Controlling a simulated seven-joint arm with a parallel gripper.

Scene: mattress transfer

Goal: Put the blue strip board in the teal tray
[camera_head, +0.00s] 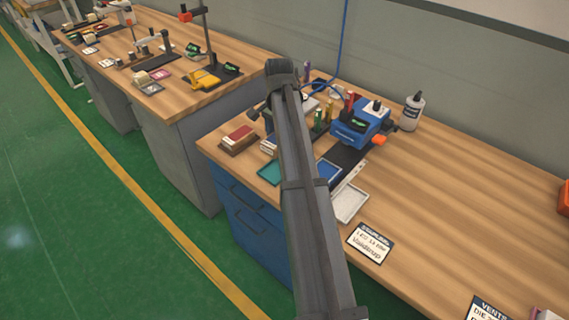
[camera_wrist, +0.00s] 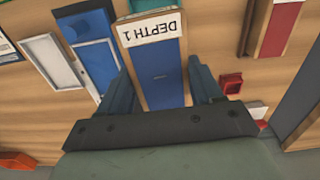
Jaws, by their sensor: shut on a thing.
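My gripper (camera_wrist: 159,64) is shut on the blue strip board (camera_wrist: 162,78), a wooden board with a blue face and a white "DEPTH 1" label at its far end in the wrist view. One finger is on each side of it. I cannot tell its height above the bench. The teal tray (camera_head: 269,173) lies near the bench's front edge, left of my arm in the head view, and the arm hides part of it. My gripper is hidden behind my arm in the head view.
A red-topped wooden board (camera_head: 237,138) lies at the bench's left end. A blue tray (camera_head: 328,172) and a pale tray (camera_head: 350,204) lie right of my arm. A blue device (camera_head: 358,124) and a bottle (camera_head: 411,112) stand behind. The bench's right part (camera_head: 470,205) is mostly clear.

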